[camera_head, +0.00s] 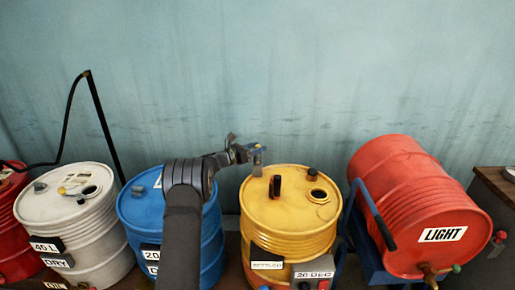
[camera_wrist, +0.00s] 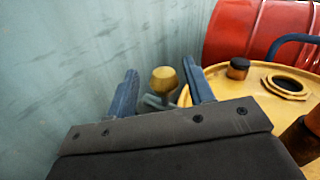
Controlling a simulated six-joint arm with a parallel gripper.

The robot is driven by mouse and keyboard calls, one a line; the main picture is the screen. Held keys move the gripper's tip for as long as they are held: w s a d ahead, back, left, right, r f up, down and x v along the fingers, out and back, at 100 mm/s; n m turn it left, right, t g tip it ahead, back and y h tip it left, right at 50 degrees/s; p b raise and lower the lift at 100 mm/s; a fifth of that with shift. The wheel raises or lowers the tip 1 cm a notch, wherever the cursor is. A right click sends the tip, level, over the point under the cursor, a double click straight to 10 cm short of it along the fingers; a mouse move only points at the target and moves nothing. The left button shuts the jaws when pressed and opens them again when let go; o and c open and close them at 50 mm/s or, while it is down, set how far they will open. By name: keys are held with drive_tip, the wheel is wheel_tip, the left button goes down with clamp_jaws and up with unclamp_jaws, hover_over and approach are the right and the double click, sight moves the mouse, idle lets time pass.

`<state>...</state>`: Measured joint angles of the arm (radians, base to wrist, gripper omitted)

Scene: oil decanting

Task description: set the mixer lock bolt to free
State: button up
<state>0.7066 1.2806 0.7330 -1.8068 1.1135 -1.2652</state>
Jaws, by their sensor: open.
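A brass-coloured round knob (camera_wrist: 164,79) on a grey base stands beyond the far edge of the yellow drum (camera_head: 285,240); it looks like the lock bolt. In the wrist view it shows between my gripper's (camera_wrist: 161,84) two blue fingers, which are apart; I cannot tell how deep it lies between them. In the head view my gripper (camera_head: 258,157) hangs over the back left rim of the yellow drum, and the knob is hidden there. Whether the bolt stands locked or free cannot be told.
The yellow drum's top carries a black upright handle (camera_head: 275,186), a black cap (camera_head: 312,173) and an open bung hole (camera_head: 318,194). A blue drum (camera_head: 139,207) and a white drum (camera_head: 98,235) stand left. A tilted red drum (camera_head: 405,190) lies in a blue cradle right.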

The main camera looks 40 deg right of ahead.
drive_tip(key=w+a, duration=0.3)
drive_tip(key=a, duration=1.3)
drive_tip(key=shift+a, duration=0.15)
drive_tip(key=shift+w, duration=0.1)
drive_tip(key=s+d, duration=0.1)
drive_tip(key=d, duration=0.4)
drive_tip(key=s+d, duration=0.1)
drive_tip(key=d, duration=0.5)
drive_tip(key=s+d, duration=0.1)
drive_tip(key=d, duration=0.5)
drive_tip(key=shift+s, duration=0.2)
drive_tip(key=shift+a, duration=0.1)
drive_tip(key=shift+w+a, duration=0.2)
drive_tip(key=shift+a, duration=0.4)
drive_tip(key=w+a, duration=0.3)
drive_tip(key=a, duration=1.3)
drive_tip(key=s+d, duration=0.1)
drive_tip(key=d, duration=0.5)
drive_tip(key=s+d, duration=0.1)
drive_tip(key=d, duration=0.5)
drive_tip(key=s+d, duration=0.1)
drive_tip(key=d, duration=0.4)
drive_tip(key=shift+s+d, duration=0.3)
drive_tip(key=shift+d, duration=0.1)
drive_tip(key=shift+s+a, duration=0.3)
drive_tip(key=shift+a, duration=0.25)
